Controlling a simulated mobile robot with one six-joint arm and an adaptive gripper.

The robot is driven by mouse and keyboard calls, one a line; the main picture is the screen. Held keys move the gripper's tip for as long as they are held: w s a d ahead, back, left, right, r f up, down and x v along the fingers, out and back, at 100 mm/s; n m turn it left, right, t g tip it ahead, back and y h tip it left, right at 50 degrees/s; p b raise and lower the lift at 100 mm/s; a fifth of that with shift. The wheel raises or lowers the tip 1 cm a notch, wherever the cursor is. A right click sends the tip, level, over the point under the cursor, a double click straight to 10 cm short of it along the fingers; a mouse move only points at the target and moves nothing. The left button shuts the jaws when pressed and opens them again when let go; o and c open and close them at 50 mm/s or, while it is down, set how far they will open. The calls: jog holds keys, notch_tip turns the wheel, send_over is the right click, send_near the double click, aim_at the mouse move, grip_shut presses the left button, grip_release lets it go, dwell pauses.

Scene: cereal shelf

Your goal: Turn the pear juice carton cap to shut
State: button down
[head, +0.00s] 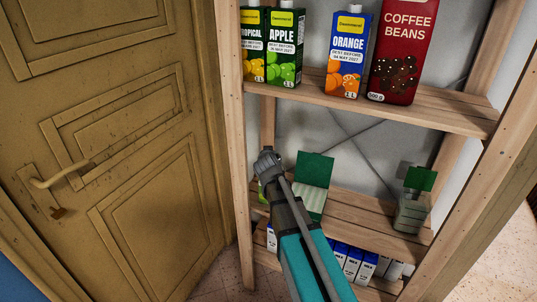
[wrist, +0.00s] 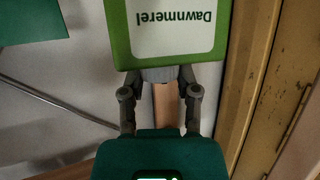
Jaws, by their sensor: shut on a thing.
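The pear juice carton (wrist: 170,28) is green with a white label reading "Dawnmerel", upside down in the wrist view. Its pale grey cap (wrist: 160,75) sits between the fingertips of my gripper (wrist: 158,80), which is shut on it. How far the cap is turned cannot be told. In the head view, my gripper (head: 267,160) is at the left end of the middle shelf, and my arm hides most of the carton there.
The wooden shelf (head: 375,212) also holds a green-topped box (head: 314,170) right of my gripper and a green-grey item (head: 411,212) farther right. Juice cartons and a coffee box (head: 403,50) stand above. A shelf post and door (head: 130,140) are close on the left.

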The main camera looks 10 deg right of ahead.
dwell(0.4)
jog(key=shift+c, duration=1.5)
grip_release()
jog(key=shift+d+n+g+y, duration=0.15)
jog(key=shift+n+g+y, duration=0.15)
jog(key=shift+n+y, duration=3.05)
